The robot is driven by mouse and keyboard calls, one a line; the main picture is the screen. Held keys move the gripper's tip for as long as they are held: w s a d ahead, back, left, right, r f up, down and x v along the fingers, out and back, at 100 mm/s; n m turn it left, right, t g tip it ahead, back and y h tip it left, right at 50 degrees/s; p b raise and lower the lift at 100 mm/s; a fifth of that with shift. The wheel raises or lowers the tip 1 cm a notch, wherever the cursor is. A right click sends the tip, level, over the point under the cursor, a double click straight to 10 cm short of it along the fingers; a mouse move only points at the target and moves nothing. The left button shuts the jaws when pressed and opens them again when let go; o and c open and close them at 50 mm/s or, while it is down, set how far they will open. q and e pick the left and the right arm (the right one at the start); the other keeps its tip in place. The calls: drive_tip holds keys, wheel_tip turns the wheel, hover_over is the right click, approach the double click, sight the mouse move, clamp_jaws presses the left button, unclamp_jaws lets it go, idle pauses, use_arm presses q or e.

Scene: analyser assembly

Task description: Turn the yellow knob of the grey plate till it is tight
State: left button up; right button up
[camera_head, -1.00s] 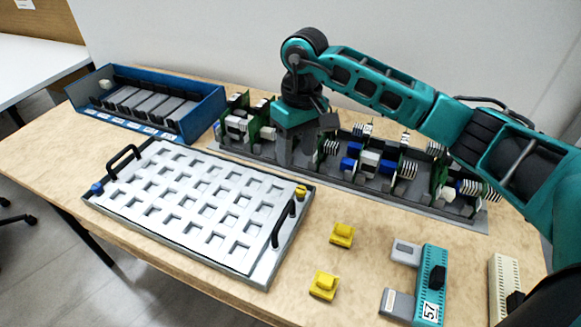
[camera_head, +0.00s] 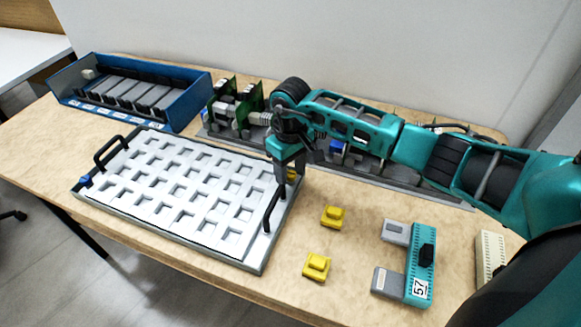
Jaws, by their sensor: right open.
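The grey plate (camera_head: 236,254) lies on the table at left centre, with a white grid of square openings and black handles at both ends. Its yellow knob (camera_head: 292,175) is at the far right corner, partly hidden by my right gripper. My right gripper (camera_head: 283,175) points down at this corner, its fingers open and right by the knob. I cannot tell whether the fingers touch or straddle it. My left gripper is not in view.
A blue knob (camera_head: 86,181) is at the plate's left end. A blue bin (camera_head: 190,105) and a rack of circuit boards (camera_head: 222,133) stand behind. Two yellow blocks (camera_head: 332,216) (camera_head: 317,266) and a teal module (camera_head: 420,262) lie to the right.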

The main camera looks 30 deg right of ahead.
drive_tip(key=shift+c, duration=0.2)
drive_tip(key=c, duration=0.3)
clamp_jaws()
